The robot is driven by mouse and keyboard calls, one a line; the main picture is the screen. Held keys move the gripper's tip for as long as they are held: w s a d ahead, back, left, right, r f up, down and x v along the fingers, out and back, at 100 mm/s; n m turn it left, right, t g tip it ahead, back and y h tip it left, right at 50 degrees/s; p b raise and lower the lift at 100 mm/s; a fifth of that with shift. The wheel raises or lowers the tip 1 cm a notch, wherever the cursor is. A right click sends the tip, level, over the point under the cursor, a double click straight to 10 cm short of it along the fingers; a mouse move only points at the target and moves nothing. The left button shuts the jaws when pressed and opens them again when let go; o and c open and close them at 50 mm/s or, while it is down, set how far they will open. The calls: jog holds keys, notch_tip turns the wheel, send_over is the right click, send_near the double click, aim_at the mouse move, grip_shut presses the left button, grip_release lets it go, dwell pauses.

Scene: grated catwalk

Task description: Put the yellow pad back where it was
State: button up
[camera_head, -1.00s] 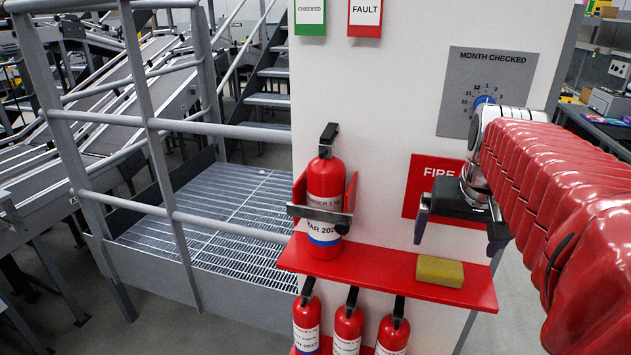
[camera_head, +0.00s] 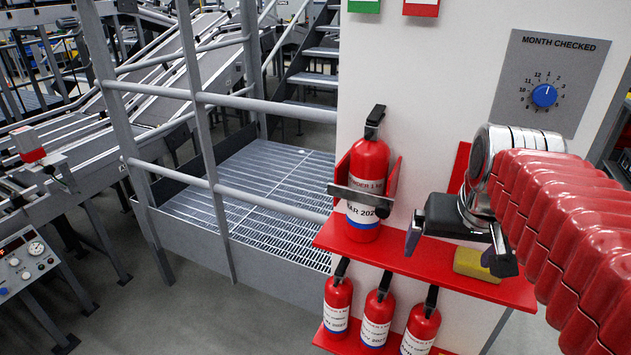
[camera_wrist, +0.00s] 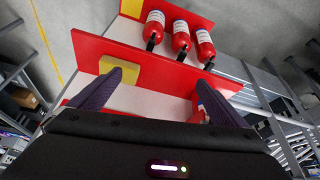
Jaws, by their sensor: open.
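The yellow pad (camera_head: 475,262) lies on the right part of the red shelf (camera_head: 420,258). My gripper (camera_head: 458,250) is open and empty in front of the shelf, and one jaw hides the pad's right end in the head view. In the wrist view the pad (camera_wrist: 121,68) shows just beyond the left fingertip, which covers part of it. The pad is not between the jaws of my gripper (camera_wrist: 160,95). I cannot tell whether the finger touches it.
A red fire extinguisher (camera_head: 367,180) stands in a bracket at the shelf's left. Several smaller extinguishers (camera_head: 377,318) stand below. A dial plate (camera_head: 545,80) is on the white panel above. A railing (camera_head: 205,140) and grated platform (camera_head: 260,190) lie to the left.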

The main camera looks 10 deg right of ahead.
jog(key=s+a+f+n+y, duration=0.1)
jog(key=s+a+f+n, duration=0.1)
jog(key=a, duration=0.5)
jog(key=s+a+f+n+t, duration=0.1)
jog(key=s+a+f+n, duration=0.1)
jog(key=a, duration=0.5)
jog(key=shift+s+a+f+n+y, duration=0.2)
jog(key=shift+s+f+n+y, duration=0.15)
jog(key=shift+s+f, duration=0.7)
jog(key=shift+w+f, duration=0.25)
